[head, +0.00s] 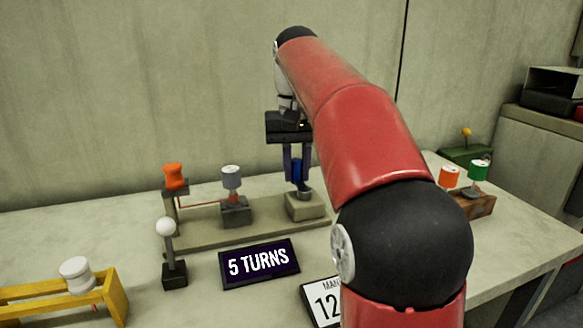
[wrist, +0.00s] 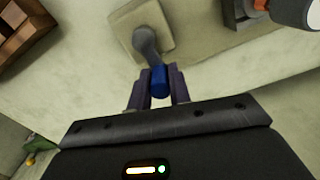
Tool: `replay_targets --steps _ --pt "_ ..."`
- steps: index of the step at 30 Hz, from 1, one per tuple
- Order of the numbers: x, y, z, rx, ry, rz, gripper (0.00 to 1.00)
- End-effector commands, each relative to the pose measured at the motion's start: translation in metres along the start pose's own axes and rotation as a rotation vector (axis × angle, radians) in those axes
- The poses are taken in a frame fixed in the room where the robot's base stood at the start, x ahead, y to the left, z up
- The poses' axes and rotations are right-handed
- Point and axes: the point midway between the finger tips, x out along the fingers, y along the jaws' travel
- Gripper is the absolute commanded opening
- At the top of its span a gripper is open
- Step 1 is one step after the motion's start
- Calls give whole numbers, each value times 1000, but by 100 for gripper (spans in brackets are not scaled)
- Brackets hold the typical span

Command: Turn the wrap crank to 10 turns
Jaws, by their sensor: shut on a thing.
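The wrap crank has a grey arm (wrist: 145,42) on a beige block (head: 305,205) and a blue handle (wrist: 160,81). My gripper (head: 297,172) points down at the crank, and its two dark fingers are shut on the blue handle. The handle also shows between the fingers in the head view (head: 297,170). A dark display (head: 260,263) in front reads "5 TURNS". The crank block stands at the right end of a beige base (head: 215,238) that also carries a grey spool (head: 232,178) and an orange spool (head: 174,177).
A white-knobbed lever (head: 166,228) stands in front of the base. A yellow frame (head: 110,300) with a white spool is at the front left. A calendar (head: 322,300) is partly behind my arm. A wooden rack (head: 480,205) with orange and green spools stands at the right.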

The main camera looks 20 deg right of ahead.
Motion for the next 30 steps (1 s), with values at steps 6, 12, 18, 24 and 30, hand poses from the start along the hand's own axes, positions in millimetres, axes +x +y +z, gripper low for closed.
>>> replay_targets --steps 6,12,18,24,30 --pt "-1 8 -1 204 4 -1 0" --pt "-1 16 -1 395 4 -1 0" --pt "-1 24 1 584 4 -2 0" --pt "-2 31 5 774 5 -2 0" --pt "-2 38 10 964 5 -2 0"
